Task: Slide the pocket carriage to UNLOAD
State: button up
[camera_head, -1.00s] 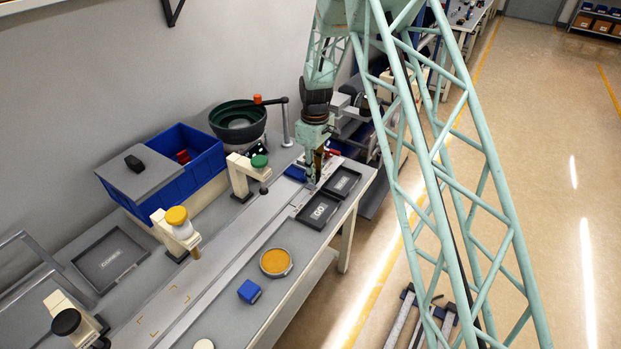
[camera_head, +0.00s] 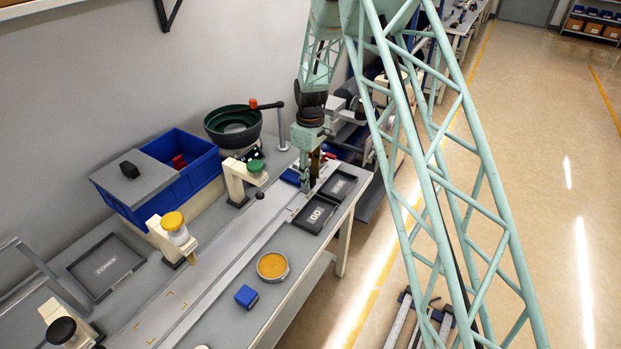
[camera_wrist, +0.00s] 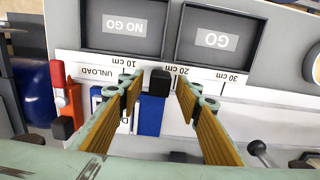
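In the wrist view a small black knob (camera_wrist: 160,82) stands by the scale strip, between the 10 cm and 20 cm marks. A blue block (camera_wrist: 150,115) shows just below it; the two look like parts of the pocket carriage. The UNLOAD label (camera_wrist: 97,72) is to the left on the strip. My gripper (camera_wrist: 158,88) is open, with one finger on each side of the knob and visible gaps. In the head view my gripper (camera_head: 307,184) points down at the rail beside the trays, hiding the knob.
The GO tray (camera_head: 314,214) and NO GO tray (camera_head: 338,185) lie close beside the strip. A red handle (camera_wrist: 58,75) stands left of UNLOAD. A green-capped post (camera_head: 236,180), blue bin (camera_head: 190,178) and bowl feeder (camera_head: 233,124) are nearby.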

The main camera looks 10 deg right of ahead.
notch_tip(320, 180, up, 10)
jog(key=shift+r, duration=0.75)
dwell(0.4)
jog(key=s+d+r+m+t+b, duration=0.1)
jog(key=s+d+r+m, duration=0.2)
jog(key=s+r, duration=1.05)
jog(key=s+d+r+m+t+b, duration=0.1)
jog(key=s+d+r+m, duration=0.1)
jog(key=s+r, duration=1.15)
jog(key=s+d+r+m+t, duration=0.1)
jog(key=s+m, duration=0.1)
jog(key=s, duration=1.4)
jog(key=s+d+r+m+t, duration=0.1)
jog(key=s+d+r+m, duration=0.1)
jog(key=s, duration=1.4)
jog(key=shift+r+m+b, duration=0.3)
jog(key=shift+m+b, duration=0.15)
jog(key=shift+m, duration=0.05)
